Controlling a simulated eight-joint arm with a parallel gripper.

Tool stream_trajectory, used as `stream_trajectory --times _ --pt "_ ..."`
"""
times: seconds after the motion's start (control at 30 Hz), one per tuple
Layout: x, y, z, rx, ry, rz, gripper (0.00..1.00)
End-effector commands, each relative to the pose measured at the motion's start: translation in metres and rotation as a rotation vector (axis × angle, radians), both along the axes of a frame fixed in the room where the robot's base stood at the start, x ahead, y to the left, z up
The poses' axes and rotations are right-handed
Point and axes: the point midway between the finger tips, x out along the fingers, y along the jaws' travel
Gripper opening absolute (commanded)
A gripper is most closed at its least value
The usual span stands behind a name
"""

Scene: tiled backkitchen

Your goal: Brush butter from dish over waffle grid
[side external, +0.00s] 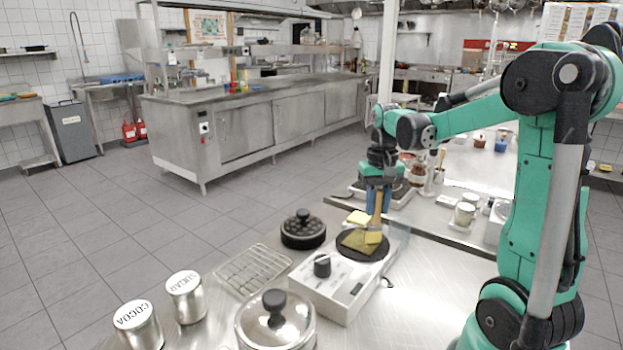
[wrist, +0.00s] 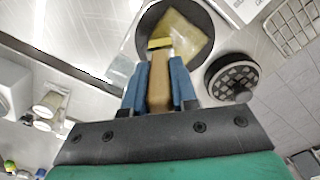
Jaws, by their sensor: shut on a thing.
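My gripper (side external: 378,197) has blue fingers shut on the wooden handle of a brush (side external: 376,222). In the wrist view, my gripper (wrist: 158,90) has the brush handle (wrist: 159,78) between its fingers. The brush points down, its yellow head over a flat yellow square (side external: 355,241), which also shows in the wrist view (wrist: 184,38). I cannot tell whether they touch. The square lies on the round black plate (side external: 346,252) of a white appliance with a black knob. A round, dark, grid-patterned piece (side external: 303,232) with a knob stands to its left; it also shows in the wrist view (wrist: 232,76).
A small yellow block (side external: 358,217) lies behind the plate. A wire rack (side external: 252,270), a lidded pot (side external: 275,318) and the sugar (side external: 185,297) and cocoa (side external: 138,324) tins are at front left. Jars (side external: 465,213) stand at right. Bare steel counter lies right of the appliance.

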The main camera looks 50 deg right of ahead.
Motion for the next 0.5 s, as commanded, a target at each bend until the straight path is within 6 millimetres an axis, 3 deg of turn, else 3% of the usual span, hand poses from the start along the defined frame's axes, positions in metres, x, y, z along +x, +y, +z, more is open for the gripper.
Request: stream_trajectory --times 0.27,0.5 --pt "-0.024 -0.001 0.000 0.000 0.000 -0.002 0.00" --pt "-0.010 -0.013 -0.001 0.000 0.000 0.003 0.00"
